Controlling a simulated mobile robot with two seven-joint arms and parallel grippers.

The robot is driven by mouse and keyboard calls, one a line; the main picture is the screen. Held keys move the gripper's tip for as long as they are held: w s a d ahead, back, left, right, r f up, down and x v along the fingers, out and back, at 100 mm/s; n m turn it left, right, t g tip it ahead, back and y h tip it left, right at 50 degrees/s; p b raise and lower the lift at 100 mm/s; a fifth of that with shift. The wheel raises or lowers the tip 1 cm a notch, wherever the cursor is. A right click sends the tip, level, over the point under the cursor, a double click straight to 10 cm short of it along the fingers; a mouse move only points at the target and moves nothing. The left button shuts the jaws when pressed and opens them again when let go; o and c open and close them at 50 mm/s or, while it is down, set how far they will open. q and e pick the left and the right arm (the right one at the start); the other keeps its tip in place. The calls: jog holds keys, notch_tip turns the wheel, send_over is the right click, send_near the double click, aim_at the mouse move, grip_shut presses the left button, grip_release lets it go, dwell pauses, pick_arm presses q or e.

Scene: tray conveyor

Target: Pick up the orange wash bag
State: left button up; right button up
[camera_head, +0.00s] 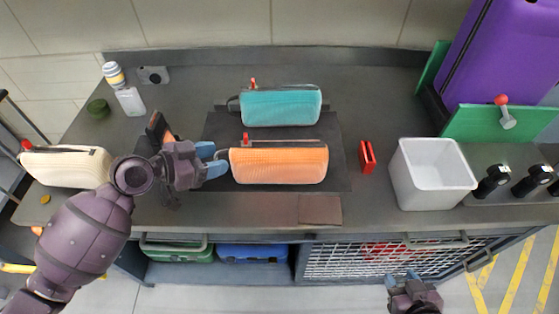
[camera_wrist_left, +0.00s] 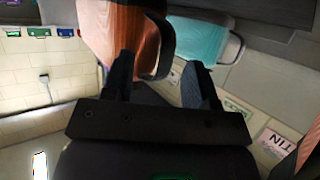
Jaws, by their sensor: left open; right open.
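The orange wash bag (camera_head: 280,165) lies on a dark mat on the counter, with a dark loop at its left end. My left gripper (camera_head: 213,160) is open at that left end, its blue fingertips pointing at the bag. In the left wrist view the orange bag (camera_wrist_left: 105,30) lies ahead, and its dark loop shows near and between the tips of the open left gripper (camera_wrist_left: 158,78). I cannot tell whether they touch. My right gripper (camera_head: 404,278) is open and empty, low in front of the counter.
A teal bag (camera_head: 281,106) lies behind the orange one and also shows in the left wrist view (camera_wrist_left: 200,40). A cream bag (camera_head: 65,167) is at the left. A white bin (camera_head: 432,173) and a red item (camera_head: 367,157) stand right of the mat. A purple case (camera_head: 500,55) is at back right.

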pick_arm(q)
jog(key=shift+c, duration=0.5)
grip_shut()
jog(key=shift+r, duration=0.2)
jog(key=shift+r, duration=0.25)
notch_tip(320, 180, up, 19)
jog(key=p, duration=0.4)
jog(key=shift+r, duration=0.15)
